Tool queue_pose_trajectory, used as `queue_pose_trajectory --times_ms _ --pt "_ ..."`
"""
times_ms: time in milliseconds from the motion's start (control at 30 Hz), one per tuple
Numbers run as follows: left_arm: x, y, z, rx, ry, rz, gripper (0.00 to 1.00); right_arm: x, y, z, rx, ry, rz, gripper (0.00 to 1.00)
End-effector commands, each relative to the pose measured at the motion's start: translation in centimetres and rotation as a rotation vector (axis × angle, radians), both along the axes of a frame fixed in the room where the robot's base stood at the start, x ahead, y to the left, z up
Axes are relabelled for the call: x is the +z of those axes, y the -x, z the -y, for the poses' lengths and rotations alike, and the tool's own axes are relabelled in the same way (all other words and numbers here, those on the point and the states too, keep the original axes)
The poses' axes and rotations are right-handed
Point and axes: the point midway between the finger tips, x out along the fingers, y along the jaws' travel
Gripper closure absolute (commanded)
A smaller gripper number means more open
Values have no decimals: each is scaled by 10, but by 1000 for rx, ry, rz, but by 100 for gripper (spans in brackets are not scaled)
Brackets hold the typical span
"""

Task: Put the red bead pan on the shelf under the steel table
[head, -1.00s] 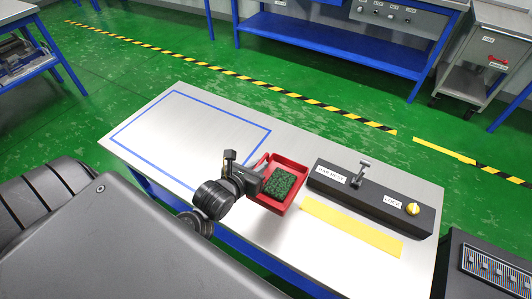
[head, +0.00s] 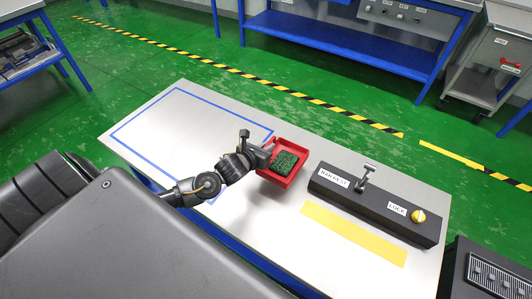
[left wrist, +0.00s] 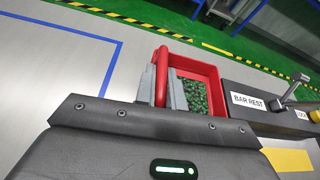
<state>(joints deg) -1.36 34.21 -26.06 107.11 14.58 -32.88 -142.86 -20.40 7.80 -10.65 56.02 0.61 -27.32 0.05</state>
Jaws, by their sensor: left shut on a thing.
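The red bead pan (head: 297,158) is a shallow red tray with dark green beads (head: 285,161) gathered on its floor. It is at the middle of the steel table (head: 180,115), left of the black control box; I cannot tell whether it touches the top. My left gripper (head: 268,151) is shut on the pan's left side. In the left wrist view its fingers (left wrist: 164,92) close around the red handle of the pan (left wrist: 205,70). The shelf under the steel table is hidden by the tabletop. My right gripper is not in view.
A black box with a "BAR REST" label, a lever and a yellow "LOCK" knob (head: 418,216) stands on the table's right. A yellow strip (head: 352,234) lies before it. A blue outline marks the left tabletop. Green floor (head: 225,95) behind is clear up to blue-framed benches (head: 340,55).

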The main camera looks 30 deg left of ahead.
Motion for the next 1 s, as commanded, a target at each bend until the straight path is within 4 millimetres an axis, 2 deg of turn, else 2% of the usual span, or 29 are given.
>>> queue_pose_trajectory --times_ms 100,367,600,1000 --pt "-10 -9 -5 3 1 4 100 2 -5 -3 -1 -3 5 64" --pt "-17 -13 -8 2 1 4 100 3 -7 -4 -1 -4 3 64" --pt "-47 -15 -9 4 3 2 100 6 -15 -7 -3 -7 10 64" --pt "-52 -15 -9 2 1 4 100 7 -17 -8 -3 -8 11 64"
